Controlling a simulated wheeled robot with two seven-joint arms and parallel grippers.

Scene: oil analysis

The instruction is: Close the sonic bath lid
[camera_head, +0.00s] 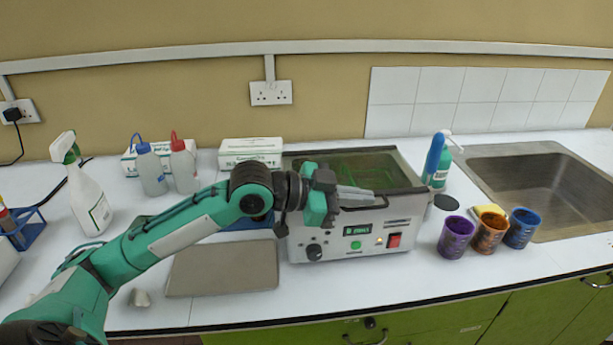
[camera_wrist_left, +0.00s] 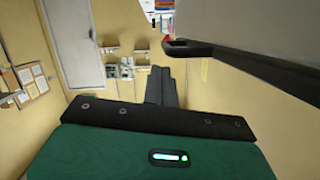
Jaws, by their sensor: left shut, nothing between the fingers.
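The sonic bath (camera_head: 345,247) is a metal box in the middle of the counter, with a knob, a green display and a red switch on its front. Its top shows a dark-framed green area (camera_head: 360,168); I cannot tell how far the lid stands open. My left gripper (camera_head: 368,197) is over the bath's front top edge, pointing right, and hides part of it. Its fingers also show in the left wrist view (camera_wrist_left: 161,86), shut and empty. A grey surface with a black edge (camera_wrist_left: 235,62) is close by there; contact is unclear. My right gripper is out of view.
A flat grey plate (camera_head: 222,270) lies left of the bath. Bottles (camera_head: 150,170), a spray bottle (camera_head: 90,200) and a white-green box (camera_head: 250,152) stand further left and behind. Coloured cups (camera_head: 456,238), a green bottle (camera_head: 437,172) and a sink (camera_head: 540,185) are to the right.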

